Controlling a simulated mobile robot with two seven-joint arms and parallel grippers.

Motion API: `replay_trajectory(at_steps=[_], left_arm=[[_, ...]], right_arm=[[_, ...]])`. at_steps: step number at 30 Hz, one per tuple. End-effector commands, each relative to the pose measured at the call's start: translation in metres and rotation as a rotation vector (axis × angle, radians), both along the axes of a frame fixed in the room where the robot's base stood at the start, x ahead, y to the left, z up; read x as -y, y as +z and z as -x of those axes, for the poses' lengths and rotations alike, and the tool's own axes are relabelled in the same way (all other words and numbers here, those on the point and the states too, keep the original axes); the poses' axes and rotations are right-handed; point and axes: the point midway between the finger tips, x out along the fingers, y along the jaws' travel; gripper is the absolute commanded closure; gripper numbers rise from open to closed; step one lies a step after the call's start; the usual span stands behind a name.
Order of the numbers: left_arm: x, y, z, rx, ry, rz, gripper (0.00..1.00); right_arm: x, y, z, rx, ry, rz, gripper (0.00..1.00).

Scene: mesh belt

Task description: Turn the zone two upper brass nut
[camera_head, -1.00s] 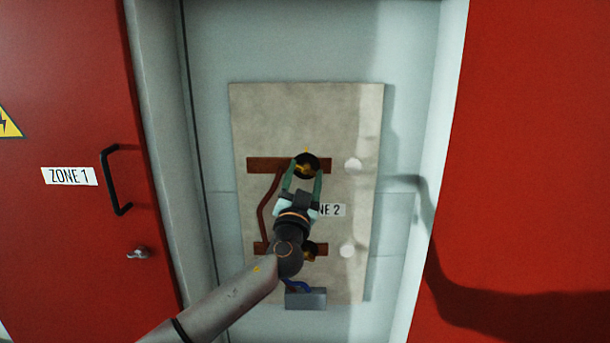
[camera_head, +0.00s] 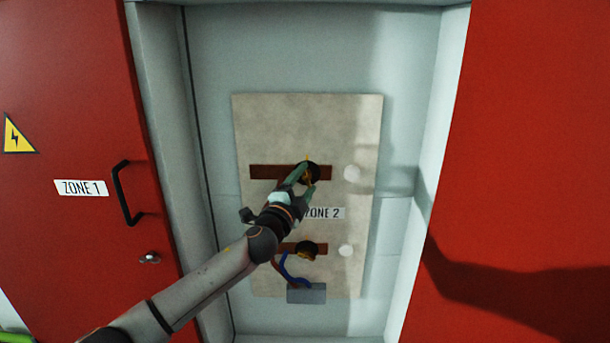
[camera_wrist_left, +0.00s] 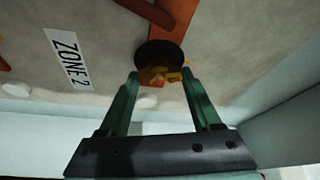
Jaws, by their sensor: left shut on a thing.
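In the left wrist view, the brass nut (camera_wrist_left: 160,76) shows between the two fingertips (camera_wrist_left: 160,82), in front of the black base. The lower brass nut (camera_head: 306,250) stands free on the lower brown bar. My right gripper is not in view.
The beige panel (camera_head: 275,125) is set in a pale recess. Two white round knobs (camera_head: 351,173) (camera_head: 346,250) are right of the nuts. A blue cable (camera_head: 284,268) runs to a grey box (camera_head: 306,293). Red doors flank the recess; the ZONE 1 door has a black handle (camera_head: 121,194).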

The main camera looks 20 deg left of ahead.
Motion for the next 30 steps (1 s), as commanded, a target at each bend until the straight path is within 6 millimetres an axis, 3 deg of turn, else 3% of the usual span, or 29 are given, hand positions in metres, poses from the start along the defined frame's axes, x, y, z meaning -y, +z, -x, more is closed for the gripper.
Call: replay_trajectory(at_steps=[12, 30], left_arm=[[-0.0001, 0.0012, 0.0000, -0.058, 0.000, -0.208, 0.91], [-0.0002, 0.0002, 0.0000, -0.069, 0.001, -0.245, 0.91]], right_arm=[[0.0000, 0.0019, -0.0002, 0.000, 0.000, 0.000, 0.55], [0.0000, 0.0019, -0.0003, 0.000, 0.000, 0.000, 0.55]])
